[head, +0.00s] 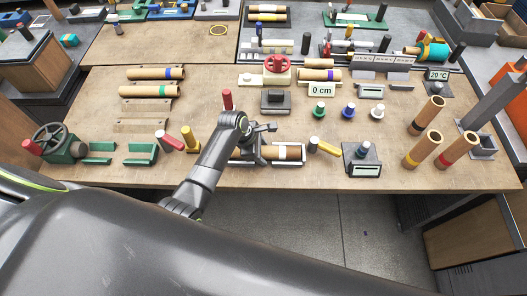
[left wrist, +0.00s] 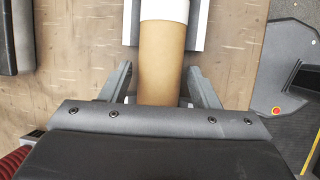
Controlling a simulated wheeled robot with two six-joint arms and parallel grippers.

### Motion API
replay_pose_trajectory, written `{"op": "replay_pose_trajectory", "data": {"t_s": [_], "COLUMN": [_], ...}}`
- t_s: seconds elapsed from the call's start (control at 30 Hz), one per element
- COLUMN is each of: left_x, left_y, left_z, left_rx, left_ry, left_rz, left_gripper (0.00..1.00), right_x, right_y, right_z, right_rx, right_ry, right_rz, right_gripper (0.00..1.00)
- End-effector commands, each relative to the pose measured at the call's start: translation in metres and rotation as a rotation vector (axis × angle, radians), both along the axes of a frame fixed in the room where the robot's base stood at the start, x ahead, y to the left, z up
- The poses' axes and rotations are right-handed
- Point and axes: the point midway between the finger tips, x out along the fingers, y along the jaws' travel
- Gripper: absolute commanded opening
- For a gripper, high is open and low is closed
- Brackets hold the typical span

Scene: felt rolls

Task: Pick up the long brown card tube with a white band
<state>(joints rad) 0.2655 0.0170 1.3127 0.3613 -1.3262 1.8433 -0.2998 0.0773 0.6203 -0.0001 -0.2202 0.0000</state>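The long brown card tube with a white band (head: 288,153) lies on its side in a light grey cradle (head: 303,154) near the table's front edge. In the left wrist view the tube (left wrist: 163,60) runs up the middle, with its white band at the top edge. My left gripper (head: 264,142) is over the tube's left part and hides that end. In the left wrist view its two fingers (left wrist: 161,85) stand either side of the tube, open, with a gap at each side. My right gripper is not in view.
Several upright tubes (head: 422,149) stand at the right. Bare wood shows between.

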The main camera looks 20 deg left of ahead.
Motion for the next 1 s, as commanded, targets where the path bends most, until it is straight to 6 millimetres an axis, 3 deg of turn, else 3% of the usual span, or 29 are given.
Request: {"op": "replay_pose_trajectory", "data": {"t_s": [0.03,0.37,0.67,1.0], "left_x": [0.000,0.000,0.000,0.001], "left_y": [0.000,0.000,0.000,0.000], "left_z": [0.000,0.000,0.004,0.054], "left_rx": [0.000,0.001,0.000,0.001], "left_ry": [0.000,0.000,-0.002,-0.005], "left_rz": [0.000,0.000,0.001,0.000], "left_gripper": [0.49,0.05,0.04,0.04], "right_x": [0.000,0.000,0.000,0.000], "right_y": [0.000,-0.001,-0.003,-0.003], "right_z": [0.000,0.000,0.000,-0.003], "right_rx": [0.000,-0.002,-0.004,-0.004], "right_ry": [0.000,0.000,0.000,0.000], "right_rz": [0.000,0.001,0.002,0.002], "right_gripper": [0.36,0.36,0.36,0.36]}}
